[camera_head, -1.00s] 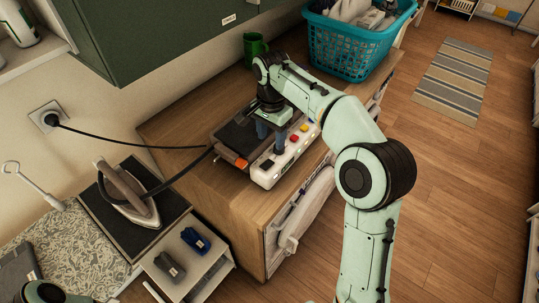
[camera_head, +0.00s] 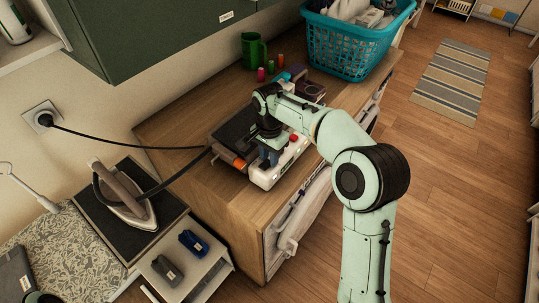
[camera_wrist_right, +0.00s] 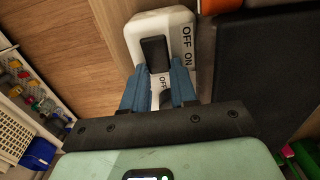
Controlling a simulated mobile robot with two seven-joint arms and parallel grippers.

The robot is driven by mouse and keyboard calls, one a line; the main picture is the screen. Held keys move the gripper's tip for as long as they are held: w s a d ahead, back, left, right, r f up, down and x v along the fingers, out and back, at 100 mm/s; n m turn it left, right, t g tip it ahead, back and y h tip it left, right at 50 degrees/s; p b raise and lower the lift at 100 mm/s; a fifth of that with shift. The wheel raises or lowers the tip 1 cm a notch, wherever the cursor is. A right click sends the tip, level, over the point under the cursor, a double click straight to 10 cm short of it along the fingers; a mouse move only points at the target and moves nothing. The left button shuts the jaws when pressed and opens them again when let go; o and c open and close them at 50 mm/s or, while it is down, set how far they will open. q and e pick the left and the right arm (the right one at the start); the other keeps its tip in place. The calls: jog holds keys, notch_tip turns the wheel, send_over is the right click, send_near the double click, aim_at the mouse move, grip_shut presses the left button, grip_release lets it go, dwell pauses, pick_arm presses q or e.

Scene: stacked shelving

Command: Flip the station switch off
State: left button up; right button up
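The station (camera_head: 262,179) is a white strip with coloured buttons on the wooden cabinet top. In the right wrist view, its near end (camera_wrist_right: 138,37) carries a black rocker switch (camera_wrist_right: 154,51) beside printed OFF and ON labels. My right gripper (camera_head: 268,160) is over this end of the strip. In the wrist view its two blue fingers (camera_wrist_right: 159,82) stand apart, one on each side of the switch's lower end. Whether they touch the switch I cannot tell. The rocker's tilt is not clear.
A dark plate (camera_head: 236,132) with an orange part lies left of the station. A green mug (camera_head: 253,50), small coloured items and a teal basket (camera_head: 358,45) stand behind. An iron (camera_head: 124,190) with a black cord stands at left. The green cabinet (camera_head: 150,35) overhangs.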

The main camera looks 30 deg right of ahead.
grip_shut()
jog(key=h+b, duration=0.1)
jog(key=b, duration=0.1)
jog(key=a+t+h+b, duration=0.1)
jog(key=h+b, duration=0.1)
jog(key=shift+s+a+f, duration=0.1)
jog(key=shift+s, duration=0.2)
jog(key=shift+r+t+h+b, duration=0.2)
jog(key=shift+t+h+b, duration=0.2)
jog(key=shift+h, duration=0.2)
pick_arm(q)
jog(key=s+f, duration=0.3)
jog(key=f, duration=0.2)
jog(key=shift+s+f, duration=0.15)
jog(key=shift+f, duration=0.15)
pick_arm(e)
jog(key=shift+r, duration=0.1)
jog(key=o, duration=0.8)
grip_release()
